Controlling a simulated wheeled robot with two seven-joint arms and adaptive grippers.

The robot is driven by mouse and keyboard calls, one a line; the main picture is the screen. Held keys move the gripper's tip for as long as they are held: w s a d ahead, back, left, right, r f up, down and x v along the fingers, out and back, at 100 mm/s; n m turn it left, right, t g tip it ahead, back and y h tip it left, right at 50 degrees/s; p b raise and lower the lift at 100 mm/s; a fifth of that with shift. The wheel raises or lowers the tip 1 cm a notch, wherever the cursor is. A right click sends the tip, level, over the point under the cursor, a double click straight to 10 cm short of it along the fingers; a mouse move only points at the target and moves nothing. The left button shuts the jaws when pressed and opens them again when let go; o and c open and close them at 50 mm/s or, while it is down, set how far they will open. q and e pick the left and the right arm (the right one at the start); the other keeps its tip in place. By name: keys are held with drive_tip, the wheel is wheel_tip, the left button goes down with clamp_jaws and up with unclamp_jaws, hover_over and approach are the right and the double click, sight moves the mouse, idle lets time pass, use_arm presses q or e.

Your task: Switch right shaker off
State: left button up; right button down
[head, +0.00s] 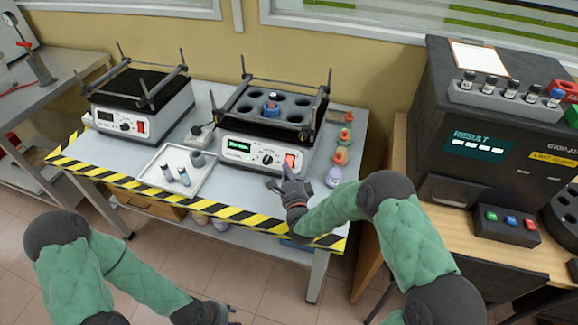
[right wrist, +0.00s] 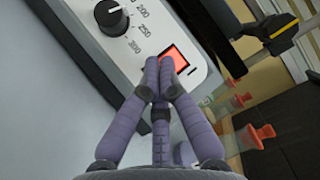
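The right shaker (head: 262,150) stands on the table, a white-fronted box with a black top holding a rack. Its green display (head: 238,146) is lit. Its red rocker switch (head: 290,158) looks lit and also shows in the right wrist view (right wrist: 173,59). The shaker's black knob (right wrist: 112,18) is left of the switch. My right gripper (head: 285,169) is at the shaker's front, just below the switch. In the right wrist view its fingertips (right wrist: 160,66) are together, empty, and overlap the switch's lower left; contact is unclear. My left gripper (head: 212,316) is at the bottom edge, partly cut off.
A left shaker (head: 140,115) stands further left. A white tray (head: 177,188) with small vials lies in front, between the shakers. Coloured-capped flasks (head: 340,155) line the right shaker's side. A dark analyser (head: 480,125) stands on a wooden desk to the right.

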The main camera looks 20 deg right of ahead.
drive_tip(key=shift+w+d+f+b, duration=0.15)
drive_tip(key=shift+w+b, duration=0.05)
drive_tip(key=shift+b, duration=0.1)
idle(0.4)
drive_tip(key=shift+s, duration=0.1)
drive_tip(key=shift+s+a+r+p, duration=0.3)
drive_tip(key=shift+s+a+r, duration=0.05)
drive_tip(key=shift+s+r, duration=0.05)
idle(0.5)
drive_tip(key=s+a+r+p, duration=0.2)
drive_tip(key=s, duration=0.1)
drive_tip(key=shift+s+a+r, duration=0.15)
drive_tip(key=shift+s+r, duration=0.05)
drive_tip(key=shift+r, duration=0.2)
drive_tip(key=shift+s, duration=0.1)
idle(0.5)
